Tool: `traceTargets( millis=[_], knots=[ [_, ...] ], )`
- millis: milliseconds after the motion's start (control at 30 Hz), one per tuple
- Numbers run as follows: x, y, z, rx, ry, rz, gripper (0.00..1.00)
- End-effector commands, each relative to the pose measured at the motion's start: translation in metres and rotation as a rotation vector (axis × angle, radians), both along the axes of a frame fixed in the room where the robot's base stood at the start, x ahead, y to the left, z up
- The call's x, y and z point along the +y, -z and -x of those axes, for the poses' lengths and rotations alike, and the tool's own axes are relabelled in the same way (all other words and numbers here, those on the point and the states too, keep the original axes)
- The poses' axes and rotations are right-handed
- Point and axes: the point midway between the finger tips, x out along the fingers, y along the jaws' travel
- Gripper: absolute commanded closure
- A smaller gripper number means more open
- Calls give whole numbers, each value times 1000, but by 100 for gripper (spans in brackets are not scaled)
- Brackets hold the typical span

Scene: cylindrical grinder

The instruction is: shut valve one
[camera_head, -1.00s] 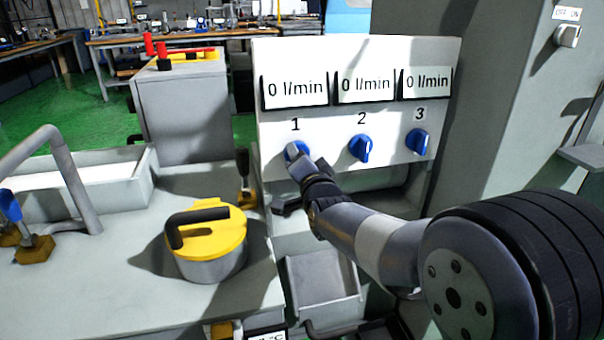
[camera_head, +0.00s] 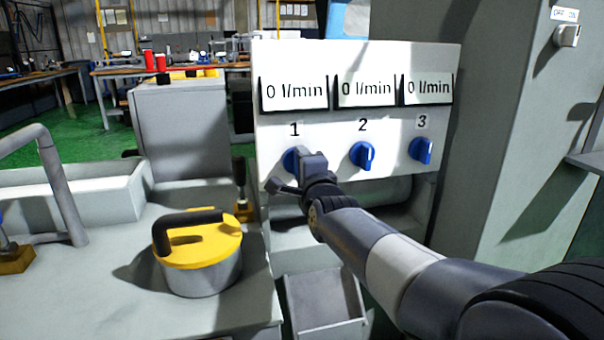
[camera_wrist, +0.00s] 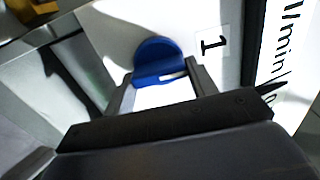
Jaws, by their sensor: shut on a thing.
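Valve one is a blue round knob (camera_head: 291,160) under the label "1" on the white panel (camera_head: 390,190). Its display (camera_head: 294,92) reads 0 l/min. My gripper (camera_head: 303,162) is at this knob and covers its right part in the head view. In the wrist view the blue knob (camera_wrist: 158,62) shows at the ends of the fingers of my gripper (camera_wrist: 160,88), which is shut on it. The label "1" (camera_wrist: 212,43) shows to the right of the knob there.
Valve two (camera_head: 362,156) and valve three (camera_head: 421,150) are blue knobs to the right, each under a 0 l/min display. A yellow-lidded pot (camera_head: 198,250) stands on the grey surface at left. An open grey bin (camera_head: 322,303) is below the panel.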

Motion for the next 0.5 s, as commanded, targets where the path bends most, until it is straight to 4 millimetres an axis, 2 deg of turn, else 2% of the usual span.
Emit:
traceTargets(
  millis=[467, 500],
  knots=[
    [0, 0, 0, 6, 0, -17, 69],
    [0, 0, 0, 6, 0, -16, 44]
  ],
)
